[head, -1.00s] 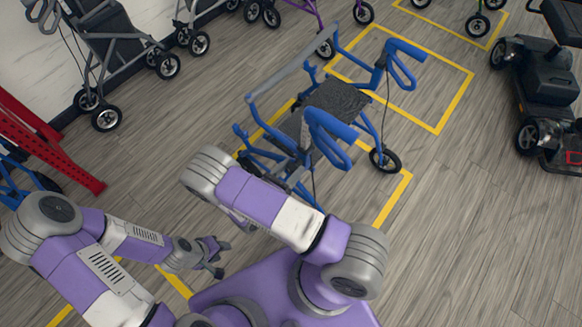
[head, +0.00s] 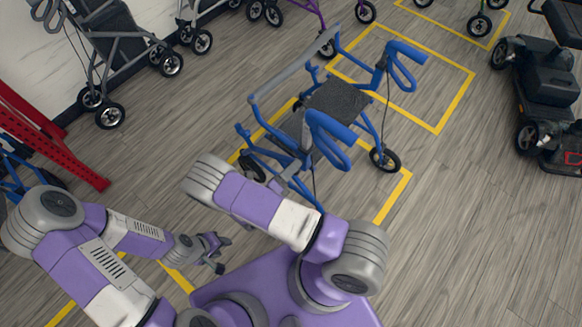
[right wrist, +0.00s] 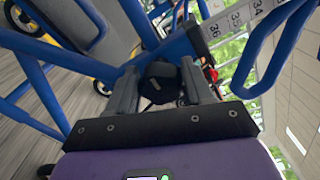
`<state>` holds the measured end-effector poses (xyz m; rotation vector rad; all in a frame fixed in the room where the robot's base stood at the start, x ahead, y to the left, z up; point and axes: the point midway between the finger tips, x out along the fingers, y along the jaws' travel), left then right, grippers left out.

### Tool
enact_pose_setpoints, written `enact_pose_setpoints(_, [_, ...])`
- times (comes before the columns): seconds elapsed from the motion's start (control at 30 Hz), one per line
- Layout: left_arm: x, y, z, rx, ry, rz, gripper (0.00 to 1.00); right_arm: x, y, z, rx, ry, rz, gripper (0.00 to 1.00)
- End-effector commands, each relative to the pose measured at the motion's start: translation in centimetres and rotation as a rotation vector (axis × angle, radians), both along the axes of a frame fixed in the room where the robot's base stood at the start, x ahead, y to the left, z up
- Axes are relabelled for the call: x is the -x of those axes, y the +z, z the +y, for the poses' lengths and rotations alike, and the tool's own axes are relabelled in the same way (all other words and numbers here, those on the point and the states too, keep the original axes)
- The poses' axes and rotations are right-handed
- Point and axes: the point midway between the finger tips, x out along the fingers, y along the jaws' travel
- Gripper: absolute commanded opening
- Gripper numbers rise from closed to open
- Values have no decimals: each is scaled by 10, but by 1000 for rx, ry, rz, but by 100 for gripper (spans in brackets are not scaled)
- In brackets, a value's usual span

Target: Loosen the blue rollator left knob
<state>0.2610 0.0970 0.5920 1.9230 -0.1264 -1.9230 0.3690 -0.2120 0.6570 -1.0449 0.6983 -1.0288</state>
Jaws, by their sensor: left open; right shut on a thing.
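The blue rollator (head: 335,128) stands upright on the floor in the head view, with a dark seat and blue loop handles. In the right wrist view my right gripper (right wrist: 160,88) is closed on a dark knob (right wrist: 158,84) beside the blue frame tubes. The knob is partly hidden between the grey fingers, so its turn cannot be read. My left gripper (head: 223,254) is open and empty, low at the left, apart from the rollator.
Yellow floor lines (head: 455,103) mark bays around the rollator. A grey rollator (head: 115,50) stands at the upper left, a red metal frame (head: 50,140) at the left edge. A black scooter (head: 548,85) stands at the right. The floor at lower right is clear.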

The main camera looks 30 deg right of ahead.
Motion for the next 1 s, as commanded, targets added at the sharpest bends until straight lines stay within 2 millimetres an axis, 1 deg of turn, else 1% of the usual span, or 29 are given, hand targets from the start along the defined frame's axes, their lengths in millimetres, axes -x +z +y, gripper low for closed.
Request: enact_pose_setpoints(1.0, [0,8,0,0,0,0,43,1,-6,0,368,1,892,21])
